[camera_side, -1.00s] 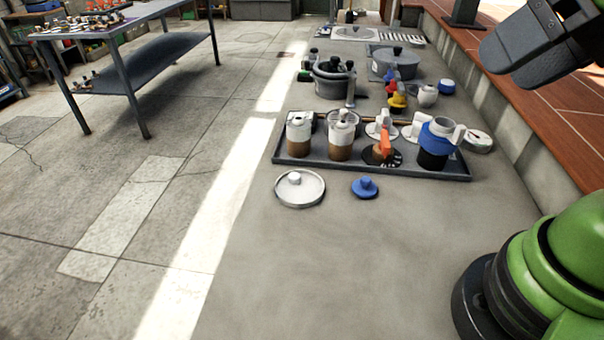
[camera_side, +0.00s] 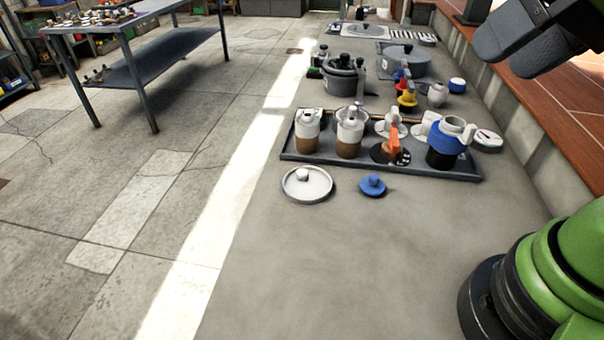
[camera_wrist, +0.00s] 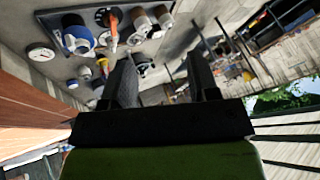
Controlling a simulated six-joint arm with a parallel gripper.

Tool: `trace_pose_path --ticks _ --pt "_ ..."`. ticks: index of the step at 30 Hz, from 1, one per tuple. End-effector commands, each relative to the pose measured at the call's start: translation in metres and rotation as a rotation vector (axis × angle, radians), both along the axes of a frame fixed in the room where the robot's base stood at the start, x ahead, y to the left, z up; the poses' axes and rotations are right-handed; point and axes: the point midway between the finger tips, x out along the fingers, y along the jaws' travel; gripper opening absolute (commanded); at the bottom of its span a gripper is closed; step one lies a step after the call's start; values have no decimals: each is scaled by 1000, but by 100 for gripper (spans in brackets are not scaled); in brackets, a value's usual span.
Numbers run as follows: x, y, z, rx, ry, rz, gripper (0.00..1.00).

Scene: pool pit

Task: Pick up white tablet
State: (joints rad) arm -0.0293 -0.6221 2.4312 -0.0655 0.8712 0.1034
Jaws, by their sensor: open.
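No thing can be told for sure as the white tablet. A round white disc with a knob (camera_side: 307,185) lies flat on the grey floor in front of the tray, in the side view. A round white piece with a small dial face (camera_side: 488,139) sits at the tray's right end; it also shows at the upper left of the wrist view (camera_wrist: 41,52). My gripper (camera_wrist: 163,75) is open and empty in the wrist view, with its two dark fingers apart. In the side view its dark fingers (camera_side: 508,45) are at the upper right, well above and apart from everything.
A dark tray (camera_side: 340,160) holds white-and-brown bottles (camera_side: 348,137), an orange-handled part (camera_side: 393,140) and a blue-and-white jug (camera_side: 445,143). A blue knobbed disc (camera_side: 372,186) lies in front. Grey pots (camera_side: 402,62) stand behind. A brown ledge (camera_side: 555,105) runs along the right. The front floor is clear.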

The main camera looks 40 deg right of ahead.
Motion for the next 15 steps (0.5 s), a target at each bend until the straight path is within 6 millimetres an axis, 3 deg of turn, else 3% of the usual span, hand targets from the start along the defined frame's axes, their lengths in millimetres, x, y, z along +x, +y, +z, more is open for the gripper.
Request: trace_pose_path --ticks 8,15 --pt "91 2 -25 -99 144 -101 55" --pt "167 27 -87 -189 202 -148 55"
